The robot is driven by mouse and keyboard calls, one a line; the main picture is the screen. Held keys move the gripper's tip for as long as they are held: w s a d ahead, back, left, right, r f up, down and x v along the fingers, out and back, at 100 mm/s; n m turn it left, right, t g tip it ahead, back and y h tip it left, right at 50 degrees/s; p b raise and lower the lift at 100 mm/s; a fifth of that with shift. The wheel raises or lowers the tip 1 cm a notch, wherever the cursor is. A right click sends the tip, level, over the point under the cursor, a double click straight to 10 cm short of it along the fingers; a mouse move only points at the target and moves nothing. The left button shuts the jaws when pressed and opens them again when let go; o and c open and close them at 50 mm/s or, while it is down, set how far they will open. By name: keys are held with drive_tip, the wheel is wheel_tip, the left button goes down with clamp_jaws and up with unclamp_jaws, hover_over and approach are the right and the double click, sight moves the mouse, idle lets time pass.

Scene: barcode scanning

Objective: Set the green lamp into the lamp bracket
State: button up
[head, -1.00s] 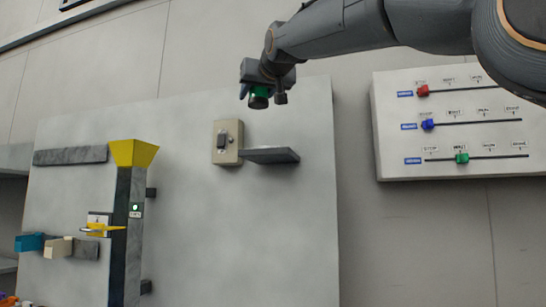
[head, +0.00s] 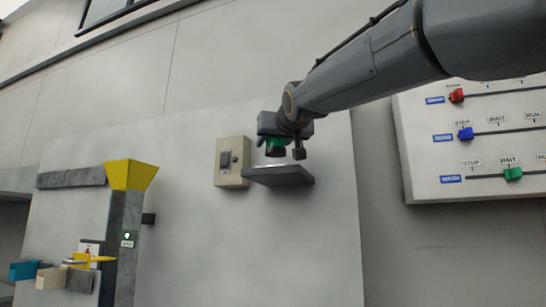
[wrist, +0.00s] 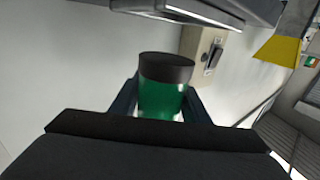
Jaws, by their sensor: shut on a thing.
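My gripper (head: 276,143) is shut on the green lamp (head: 276,147), a short green cylinder with a black end. In the wrist view the lamp (wrist: 160,98) stands between the two fingers, its black end pointing away from the palm. In the head view that end points down. A flat dark grey shelf (head: 278,176) juts from the wall panel just below the lamp; it looks like the lamp bracket. The lamp appears apart from it. Its underside or edge, with a bright strip, shows at the top of the wrist view (wrist: 190,10).
A beige switch box (head: 232,163) is on the panel, left of the shelf. Further left stands a dark post with a yellow funnel (head: 131,176). A slider board (head: 480,140) with red, blue and green knobs hangs at right.

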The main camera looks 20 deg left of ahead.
sight(272, 156)
drive_tip(key=shift+f, duration=1.95)
drive_tip(key=shift+f+b, duration=0.2)
drive_tip(key=shift+b, duration=0.3)
drive_tip(key=o, duration=1.1)
drive_tip(key=shift+r, duration=0.15)
drive_tip(key=shift+s+d, duration=0.1)
drive_tip(key=shift+s, duration=0.1)
drive_tip(key=b+v, duration=0.4)
drive_tip(key=v, duration=0.7)
drive_tip(key=shift+s+d, duration=0.2)
